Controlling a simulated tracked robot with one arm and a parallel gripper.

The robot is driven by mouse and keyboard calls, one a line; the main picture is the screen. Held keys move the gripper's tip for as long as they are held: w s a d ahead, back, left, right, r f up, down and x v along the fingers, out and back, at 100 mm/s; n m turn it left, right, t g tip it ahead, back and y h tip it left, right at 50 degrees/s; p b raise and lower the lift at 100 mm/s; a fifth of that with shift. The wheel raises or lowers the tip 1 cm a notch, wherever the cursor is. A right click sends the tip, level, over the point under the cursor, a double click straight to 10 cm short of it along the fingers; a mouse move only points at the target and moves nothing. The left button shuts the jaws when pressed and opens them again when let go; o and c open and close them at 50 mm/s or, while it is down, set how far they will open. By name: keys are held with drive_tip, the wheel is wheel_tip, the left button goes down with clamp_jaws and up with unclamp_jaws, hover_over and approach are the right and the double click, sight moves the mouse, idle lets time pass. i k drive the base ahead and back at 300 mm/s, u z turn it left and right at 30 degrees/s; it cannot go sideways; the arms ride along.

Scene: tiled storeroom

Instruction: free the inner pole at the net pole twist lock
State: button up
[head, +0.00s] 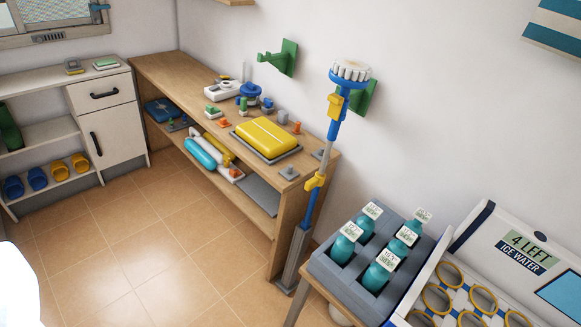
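The net pole (327,145) stands nearly upright, slightly tilted, at the near right end of the wooden bench. An upper yellow collar (335,104) sits just below the top, and a lower yellow collar (315,181) sits about halfway down. I cannot tell which collar is the twist lock or whether it is locked. The pole's lower end runs into a grey stand (293,258) at the floor. A green wall bracket (364,98) is behind its upper part. My gripper is not in view.
The wooden bench (165,75) holds a yellow case (266,137) and several small fittings. A grey crate of teal bottles (325,268) and a white ice-water unit (535,247) stand close to the pole's right. The tiled floor (155,235) is clear in front.

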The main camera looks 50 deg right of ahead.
sight(317, 180)
drive_tip(key=u, duration=0.05)
drive_tip(key=i, duration=0.95)
drive_tip(key=z, duration=1.65)
